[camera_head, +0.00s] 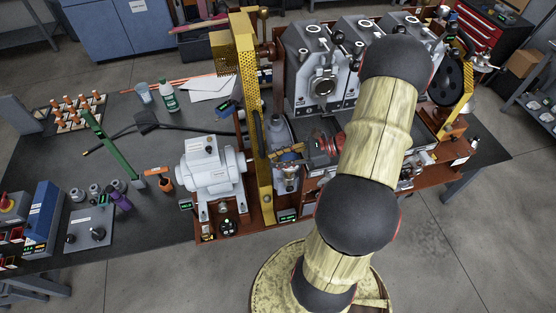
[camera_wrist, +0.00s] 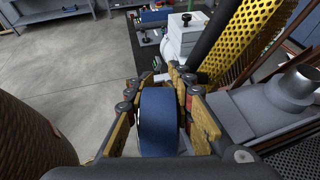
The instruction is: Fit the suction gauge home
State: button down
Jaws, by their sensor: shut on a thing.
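My gripper (camera_wrist: 158,84) is shut on a dark blue, round, drum-like body (camera_wrist: 159,122), which I take to be the suction gauge. Its yellow finger pads press on both sides of it in the wrist view. The gauge's dial face is not visible. In the head view my gripper (camera_head: 288,154) is low at the front of the roaster, just right of the yellow upright guard; the gauge cannot be made out clearly there. The seat for the gauge cannot be told in either view.
A white motor (camera_head: 211,168) stands left of the yellow guard (camera_head: 249,75); the motor also shows ahead in the wrist view (camera_wrist: 183,38). A grey pipe stub (camera_wrist: 294,88) is close on the right. Grey roaster drums (camera_head: 321,70) stand behind. Open floor lies left in the wrist view.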

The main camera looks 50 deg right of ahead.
aim_at(298, 158)
jog(key=shift+r+p, duration=0.75)
jog(key=shift+r, duration=0.35)
jog(key=shift+p, duration=0.35)
dwell(1.0)
jog(key=shift+f+b, duration=1.15)
jog(key=shift+f, duration=0.7)
jog(key=c, duration=1.5)
grip_release()
jog(key=shift+o, duration=0.2)
jog(key=v, duration=1.2)
